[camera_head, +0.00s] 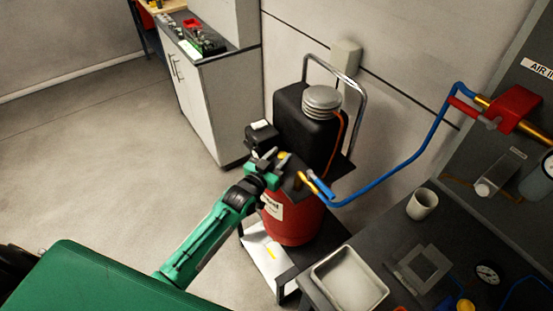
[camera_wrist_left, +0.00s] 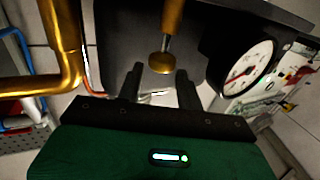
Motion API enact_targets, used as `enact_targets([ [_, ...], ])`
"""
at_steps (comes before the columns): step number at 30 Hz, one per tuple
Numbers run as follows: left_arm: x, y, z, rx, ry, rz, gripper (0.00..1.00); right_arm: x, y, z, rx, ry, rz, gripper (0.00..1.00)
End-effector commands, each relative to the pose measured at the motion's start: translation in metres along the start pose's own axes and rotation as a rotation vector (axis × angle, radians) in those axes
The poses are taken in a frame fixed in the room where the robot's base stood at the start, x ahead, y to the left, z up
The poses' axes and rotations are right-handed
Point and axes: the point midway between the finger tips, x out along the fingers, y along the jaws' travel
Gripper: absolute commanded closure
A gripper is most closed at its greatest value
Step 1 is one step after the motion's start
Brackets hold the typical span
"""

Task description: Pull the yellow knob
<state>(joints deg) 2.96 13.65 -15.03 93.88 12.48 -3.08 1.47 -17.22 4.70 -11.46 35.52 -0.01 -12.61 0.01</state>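The yellow knob (camera_wrist_left: 162,63) is a small round brass-coloured disc on a stem in the left wrist view. It sits just beyond and between the fingertips. In the head view a small yellow spot (camera_head: 283,155) shows at my left gripper (camera_head: 278,164), on top of the red tank (camera_head: 292,222); the gripper hides much of that area. In the left wrist view my left gripper (camera_wrist_left: 158,82) has its two dark fingers apart, with a gap between them. I cannot tell whether they touch the knob. My right gripper is not in view.
A pressure gauge (camera_wrist_left: 240,68) stands right of the knob, and a brass pipe (camera_wrist_left: 66,50) left of it. A black container (camera_head: 308,130) stands behind the red tank. A blue hose (camera_head: 405,165) runs right. A bench with a white tray (camera_head: 317,272) and cup (camera_head: 422,204) is right.

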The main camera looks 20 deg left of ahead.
Motion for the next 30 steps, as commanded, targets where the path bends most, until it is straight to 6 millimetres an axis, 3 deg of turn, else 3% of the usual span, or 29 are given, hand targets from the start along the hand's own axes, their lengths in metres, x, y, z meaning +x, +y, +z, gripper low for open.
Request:
enact_targets([
  [5, -0.011, 0.0, 0.002, 0.0, -0.001, 0.0, 0.64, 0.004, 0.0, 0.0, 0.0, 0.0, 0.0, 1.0],
  [21, -0.107, 0.0, 0.003, 0.0, -0.002, 0.0, 0.64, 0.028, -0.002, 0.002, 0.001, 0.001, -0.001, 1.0],
  [30, -0.135, 0.0, 0.001, 0.0, -0.001, 0.0, 0.64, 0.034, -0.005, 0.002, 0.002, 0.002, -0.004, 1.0],
])
